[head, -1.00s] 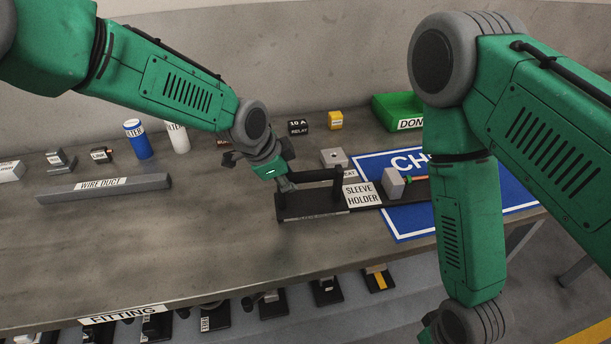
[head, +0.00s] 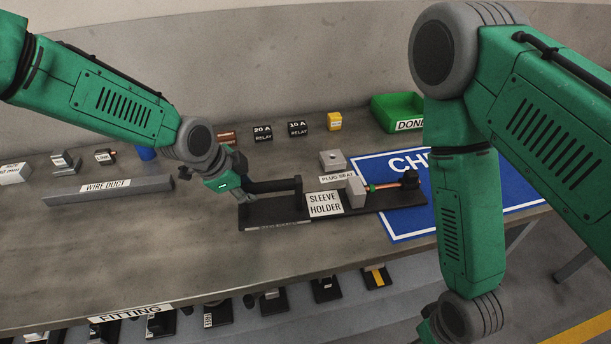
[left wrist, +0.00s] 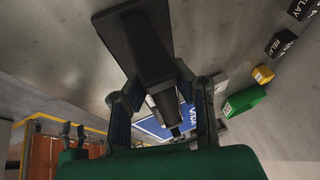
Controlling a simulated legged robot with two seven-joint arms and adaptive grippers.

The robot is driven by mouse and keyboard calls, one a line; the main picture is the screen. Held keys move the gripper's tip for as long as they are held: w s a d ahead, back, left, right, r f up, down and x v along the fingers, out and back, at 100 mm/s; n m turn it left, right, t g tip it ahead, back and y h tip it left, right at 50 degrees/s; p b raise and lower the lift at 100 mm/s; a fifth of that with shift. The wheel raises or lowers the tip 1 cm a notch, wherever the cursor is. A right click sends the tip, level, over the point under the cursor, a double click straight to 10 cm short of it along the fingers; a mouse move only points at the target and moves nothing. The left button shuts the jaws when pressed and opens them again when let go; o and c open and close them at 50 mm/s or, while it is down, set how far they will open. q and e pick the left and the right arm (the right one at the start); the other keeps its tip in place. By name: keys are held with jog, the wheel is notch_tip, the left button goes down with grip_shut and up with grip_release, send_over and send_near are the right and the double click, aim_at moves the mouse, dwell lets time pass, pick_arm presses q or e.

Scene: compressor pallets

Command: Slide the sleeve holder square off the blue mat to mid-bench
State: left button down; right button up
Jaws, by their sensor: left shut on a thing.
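The sleeve holder (head: 325,204) is a long black base with a white label, a black handle bar at its left and a grey block (head: 356,190) with a copper-coloured rod toward its right. Its left part lies on the bare bench and its right end still lies over the blue mat (head: 400,233). My left gripper (head: 243,190) is shut on the holder's handle bar at the left end. In the left wrist view the fingers (left wrist: 160,100) close around the dark bar. My right gripper (head: 432,330) is mostly hidden at the bottom edge; its jaws do not show.
A plug seat block (head: 333,160) stands just behind the holder. Relays (head: 263,133), a yellow block (head: 334,121) and a green bin (head: 398,112) stand further back. The grey wire duct (head: 108,189) lies to the left. Bench in front of the holder is clear.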

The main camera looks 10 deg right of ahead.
pick_arm(q)
jog(key=a+p, duration=0.1)
jog(key=a, duration=0.6)
jog(key=a+p, duration=0.1)
jog(key=a, duration=0.3)
jog(key=shift+s+f+p, duration=0.2)
jog(key=shift+s+p, duration=0.05)
jog(key=shift+p, duration=0.1)
jog(key=shift+s+a+f+p, duration=0.1)
jog(key=shift+a+p, duration=0.35)
jog(key=shift+a, duration=2.45)
jog(key=c, duration=1.3)
grip_release()
jog(key=shift+c, duration=0.2)
jog(key=shift+w, duration=0.2)
jog(key=shift+s+a+r, duration=0.1)
jog(key=shift+a+r, duration=0.1)
jog(key=shift+r, duration=0.35)
jog(key=v, duration=1)
jog(key=shift+a+r, duration=0.3)
jog(key=shift+a, duration=0.05)
